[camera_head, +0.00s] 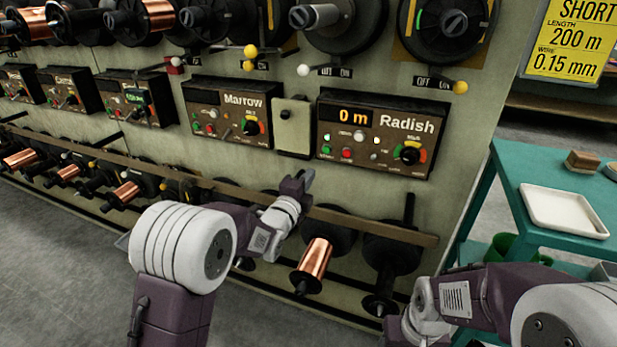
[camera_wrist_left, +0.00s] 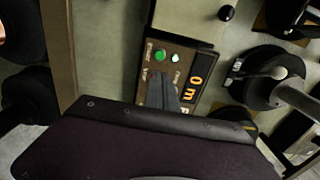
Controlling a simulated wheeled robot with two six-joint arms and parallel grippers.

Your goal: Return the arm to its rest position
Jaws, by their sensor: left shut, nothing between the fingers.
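My left arm comes in from the left in the head view. Its gripper (camera_head: 300,180) is shut and empty, in front of the machine wall below the Marrow panel (camera_head: 228,112) and left of the Radish panel (camera_head: 375,135). In the left wrist view the shut fingers (camera_wrist_left: 168,92) overlap a panel (camera_wrist_left: 190,62) reading 0 m, with a green light lit; I cannot tell contact from this. My right arm is folded at the lower right of the head view. Its gripper (camera_head: 392,332) is partly cut off by the bottom edge, and its fingers are unclear.
A brown rail (camera_head: 375,226) runs along the wall below the panels. Copper spools (camera_head: 316,258) stick out under it. Levers with yellow knobs (camera_head: 460,87) project above. A teal table (camera_head: 520,178) with a white tray (camera_head: 562,210) stands at the right. Grey floor is clear at the lower left.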

